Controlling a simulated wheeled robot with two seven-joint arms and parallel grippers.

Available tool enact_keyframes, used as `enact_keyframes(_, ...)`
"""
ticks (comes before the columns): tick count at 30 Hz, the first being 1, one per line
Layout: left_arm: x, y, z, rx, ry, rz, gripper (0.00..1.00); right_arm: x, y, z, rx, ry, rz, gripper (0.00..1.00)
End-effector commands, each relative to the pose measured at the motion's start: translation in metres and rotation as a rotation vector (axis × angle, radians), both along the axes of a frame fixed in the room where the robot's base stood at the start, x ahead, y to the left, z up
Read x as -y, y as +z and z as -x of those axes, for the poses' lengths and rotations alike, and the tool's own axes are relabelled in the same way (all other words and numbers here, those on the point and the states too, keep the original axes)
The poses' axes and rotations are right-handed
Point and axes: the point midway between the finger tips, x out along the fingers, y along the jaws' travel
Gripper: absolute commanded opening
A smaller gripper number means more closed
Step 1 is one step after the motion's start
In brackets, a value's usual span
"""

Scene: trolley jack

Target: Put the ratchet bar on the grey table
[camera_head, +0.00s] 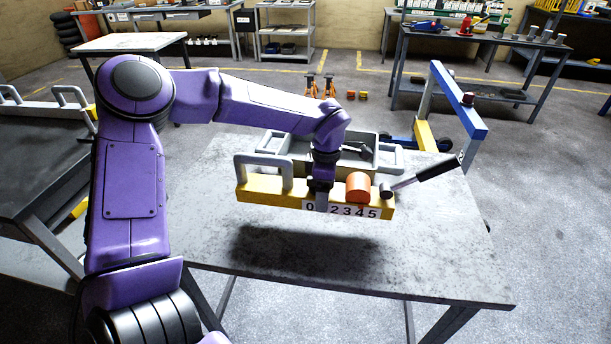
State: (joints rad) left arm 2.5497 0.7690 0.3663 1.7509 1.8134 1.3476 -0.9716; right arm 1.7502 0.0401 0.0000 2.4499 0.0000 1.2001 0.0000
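The ratchet bar (275,190) is a yellow bar with a grey loop handle at its left, a row of printed numbers, an orange round part and a black-gripped lever slanting up to the right. My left gripper (321,204) comes down over its middle, with a finger in front of its face, and appears shut on it; the far finger is hidden. The bar hangs level above the grey table (430,250), with a wide dark shadow on the top below it. My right gripper is not in view.
A grey tray (388,152) with a hammer-like tool in it stands at the table's back. A blue and yellow frame (460,100) rises behind the right back edge. A dark table (40,165) stands at the left. The table's front and right are clear.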

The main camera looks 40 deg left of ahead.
Motion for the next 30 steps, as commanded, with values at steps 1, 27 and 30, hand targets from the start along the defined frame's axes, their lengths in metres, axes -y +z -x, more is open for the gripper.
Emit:
enact_keyframes(1,0.004,-0.004,-0.005,0.002,-0.001,-0.001,0.00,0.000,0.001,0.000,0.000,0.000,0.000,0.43)
enact_keyframes(27,0.011,-0.053,-0.014,0.001,-0.001,0.000,1.00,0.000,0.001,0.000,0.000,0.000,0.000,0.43)
enact_keyframes(30,0.011,-0.053,-0.014,0.001,-0.001,0.000,1.00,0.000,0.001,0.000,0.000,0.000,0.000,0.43)
